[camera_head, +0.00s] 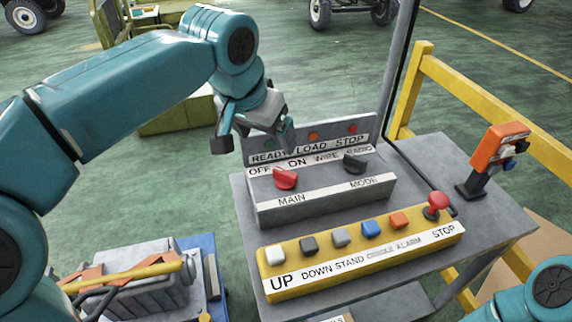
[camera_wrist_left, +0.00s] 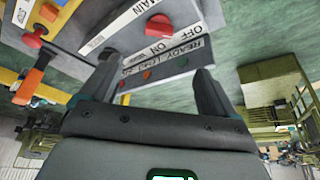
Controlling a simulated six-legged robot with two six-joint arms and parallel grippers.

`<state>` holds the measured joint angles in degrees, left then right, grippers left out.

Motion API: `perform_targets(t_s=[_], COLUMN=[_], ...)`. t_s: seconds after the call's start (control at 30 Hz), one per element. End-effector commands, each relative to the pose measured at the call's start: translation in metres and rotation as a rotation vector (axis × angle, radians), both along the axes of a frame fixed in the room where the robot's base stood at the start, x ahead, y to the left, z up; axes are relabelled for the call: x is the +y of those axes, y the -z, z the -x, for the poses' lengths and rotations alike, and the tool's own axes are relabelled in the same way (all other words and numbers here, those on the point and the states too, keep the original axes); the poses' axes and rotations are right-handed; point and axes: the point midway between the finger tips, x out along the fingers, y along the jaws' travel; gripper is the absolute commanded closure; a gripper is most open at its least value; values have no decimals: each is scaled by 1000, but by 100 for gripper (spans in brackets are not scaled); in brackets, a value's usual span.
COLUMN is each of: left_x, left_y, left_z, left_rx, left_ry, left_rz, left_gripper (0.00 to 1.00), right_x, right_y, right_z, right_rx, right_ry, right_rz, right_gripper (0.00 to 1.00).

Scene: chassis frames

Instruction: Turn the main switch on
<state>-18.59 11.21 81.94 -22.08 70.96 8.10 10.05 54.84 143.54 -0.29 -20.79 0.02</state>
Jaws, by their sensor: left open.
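The red main switch knob (camera_head: 285,178) sits on the grey switch box (camera_head: 325,200), above the MAIN label and below the OFF and ON marks. Which mark it points to is hard to tell. My left gripper (camera_head: 256,138) is open and empty, above and behind the knob, near the READY end of the lamp panel. In the left wrist view the knob (camera_wrist_left: 160,26) shows beyond the open fingers (camera_wrist_left: 157,85), apart from them. My right gripper is out of view.
A black mode knob (camera_head: 355,163) sits to the right. The yellow button box (camera_head: 360,262) with a red stop button (camera_head: 437,203) lies in front. An orange device (camera_head: 497,146) stands on the table's right side. A grey post (camera_head: 398,70) and yellow rail (camera_head: 490,100) rise behind.

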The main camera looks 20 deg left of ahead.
Motion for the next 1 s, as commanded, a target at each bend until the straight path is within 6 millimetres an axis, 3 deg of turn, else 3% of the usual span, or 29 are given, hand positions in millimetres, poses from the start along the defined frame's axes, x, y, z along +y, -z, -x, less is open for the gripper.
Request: perform_targets(t_s=[0.17,0.7,1.0], left_x=[-2,-12,-14], left_y=[14,124,150], left_z=[-2,-48,-62], left_rx=[4,6,1], left_ry=[2,2,1], left_rz=[-2,-2,-1], left_gripper=[11,11,11], right_x=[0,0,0], right_y=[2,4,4], right_z=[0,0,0], right_rx=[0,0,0], right_ry=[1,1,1], right_rz=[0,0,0], right_gripper=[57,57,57])
